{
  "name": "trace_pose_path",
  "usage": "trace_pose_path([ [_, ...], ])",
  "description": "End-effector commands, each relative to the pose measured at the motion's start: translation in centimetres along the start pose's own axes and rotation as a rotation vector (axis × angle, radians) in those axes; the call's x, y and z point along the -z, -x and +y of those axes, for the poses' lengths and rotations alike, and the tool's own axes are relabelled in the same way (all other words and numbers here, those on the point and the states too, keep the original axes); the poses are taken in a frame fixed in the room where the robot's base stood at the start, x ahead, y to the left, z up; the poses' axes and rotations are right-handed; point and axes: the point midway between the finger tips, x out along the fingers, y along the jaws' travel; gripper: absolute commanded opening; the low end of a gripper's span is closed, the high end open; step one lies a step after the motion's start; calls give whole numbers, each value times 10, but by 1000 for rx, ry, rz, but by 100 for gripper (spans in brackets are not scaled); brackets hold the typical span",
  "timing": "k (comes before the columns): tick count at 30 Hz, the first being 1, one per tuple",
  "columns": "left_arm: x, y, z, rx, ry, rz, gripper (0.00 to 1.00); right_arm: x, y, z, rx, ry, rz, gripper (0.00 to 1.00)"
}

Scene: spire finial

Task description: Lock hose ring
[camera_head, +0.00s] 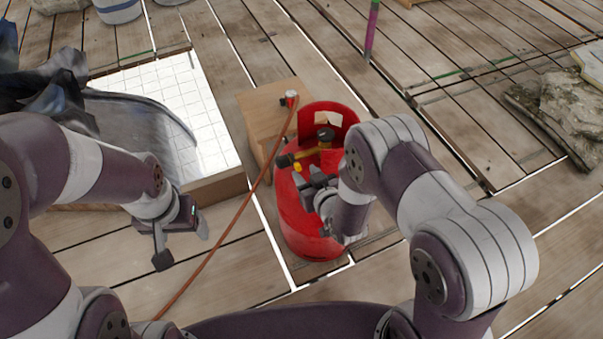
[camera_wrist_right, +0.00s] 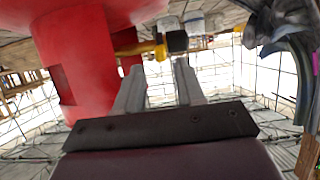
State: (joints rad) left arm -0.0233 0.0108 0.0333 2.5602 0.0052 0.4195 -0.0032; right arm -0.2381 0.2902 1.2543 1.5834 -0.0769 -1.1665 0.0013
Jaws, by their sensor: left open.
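A red gas cylinder (camera_head: 300,228) stands upright on the planks, and its red side also shows in the right wrist view (camera_wrist_right: 75,70). A yellow valve (camera_head: 307,154) with black ends sits inside its collar; it shows in the wrist view (camera_wrist_right: 160,48) just beyond the fingertips. An orange hose (camera_head: 228,226) runs from a small red-and-grey fitting (camera_head: 290,97) down past the cylinder's left side. I cannot tell which part is the hose ring. My right gripper (camera_head: 312,183) is by the valve, fingers apart, nothing visible between them. My left gripper (camera_head: 185,245) is open and empty left of the cylinder.
A wooden box (camera_head: 262,105) stands behind the cylinder, by the hose fitting. A white tiled panel (camera_head: 205,105) with a dark draped object (camera_head: 125,125) lies at left. Rocks (camera_head: 555,120) lie at far right. Planks right of the cylinder are mostly clear.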

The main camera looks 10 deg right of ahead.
Motion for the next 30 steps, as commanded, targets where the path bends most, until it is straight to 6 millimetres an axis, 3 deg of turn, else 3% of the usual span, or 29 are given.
trace_pose_path([
  [1,-1,-9,0,0,0,0,73,-4,-13,0,0,0,1,38],
  [6,-2,-16,0,0,0,0,73,-2,-35,0,0,0,-1,38],
  [16,-2,-16,0,0,0,0,73,0,-40,0,0,0,-2,38],
  [19,-2,-16,0,0,0,0,73,0,-40,0,0,0,-2,6],
  [20,-2,-16,0,0,0,0,73,0,-40,0,0,0,-2,0],
  [30,-3,-24,0,0,0,0,73,-5,-41,0,0,0,26,0],
])
